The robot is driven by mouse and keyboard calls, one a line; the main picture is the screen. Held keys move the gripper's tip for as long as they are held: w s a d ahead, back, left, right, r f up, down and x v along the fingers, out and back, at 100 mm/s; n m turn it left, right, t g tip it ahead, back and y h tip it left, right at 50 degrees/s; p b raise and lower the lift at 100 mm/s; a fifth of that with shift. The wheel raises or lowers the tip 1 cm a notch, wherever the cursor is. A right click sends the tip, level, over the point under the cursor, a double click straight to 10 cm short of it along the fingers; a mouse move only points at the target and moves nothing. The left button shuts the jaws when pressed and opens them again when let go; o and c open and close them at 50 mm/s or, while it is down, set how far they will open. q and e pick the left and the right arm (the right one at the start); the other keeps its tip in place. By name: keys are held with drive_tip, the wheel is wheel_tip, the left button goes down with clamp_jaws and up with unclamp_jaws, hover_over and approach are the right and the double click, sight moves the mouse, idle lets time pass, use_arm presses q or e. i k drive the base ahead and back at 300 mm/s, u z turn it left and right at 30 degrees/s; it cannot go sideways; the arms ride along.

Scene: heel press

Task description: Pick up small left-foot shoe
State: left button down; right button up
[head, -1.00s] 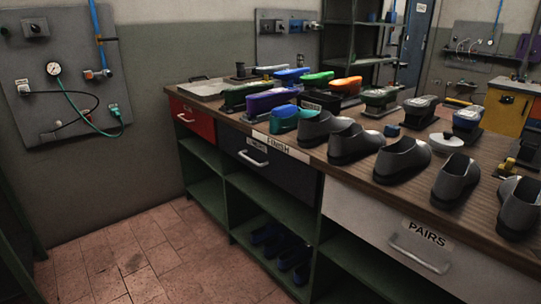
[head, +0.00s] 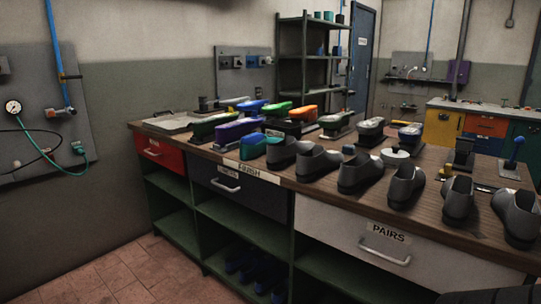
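Several dark grey shoes stand in a row along the front of the wooden bench top (head: 335,208). They include one near the FINISH label (head: 287,151), one right of it (head: 318,162), a middle one (head: 362,172), another (head: 402,186), one further right (head: 458,198) and one at the right edge (head: 518,215). I cannot tell which is the small left-foot shoe. Neither of my grippers is clearly visible; a dark rounded shape at the bottom right edge is too little to identify.
Coloured shoe forms, such as a purple one (head: 236,131) and an orange one (head: 303,113), stand behind the row. A grey tray (head: 173,122) lies at the far left. Floor (head: 120,275) is clear at lower left.

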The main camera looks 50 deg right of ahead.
sight(317, 160)
drive_tip(key=z, duration=0.1)
drive_tip(key=i, duration=1.7)
drive_tip(key=z, duration=0.6)
